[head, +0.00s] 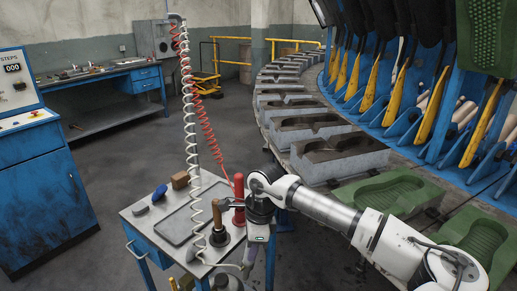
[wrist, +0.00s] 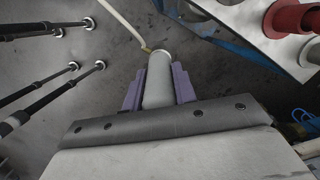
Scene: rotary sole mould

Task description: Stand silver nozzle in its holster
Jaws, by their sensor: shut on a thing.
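The silver nozzle (wrist: 158,85) is a smooth pale grey cylinder in the wrist view. My gripper (wrist: 158,88) is shut on it, one purple finger on each side. A thin pale hose (wrist: 122,25) meets its far end at a small brass-coloured fitting. In the head view my gripper (head: 248,264) points down beside the front right edge of the small tool table (head: 160,210); the nozzle is hard to make out there. I cannot clearly identify the holster; red round parts (wrist: 290,17) on a pale surface show at the wrist view's top right.
On the table stand a red upright tool (head: 238,190), a wooden-handled brush (head: 217,213) in a dark cup, a tray (head: 190,222) and small blocks. A white coiled hose (head: 190,120) hangs above it. Green moulds (head: 390,190) lie right. Dark rods (wrist: 45,90) are left in the wrist view.

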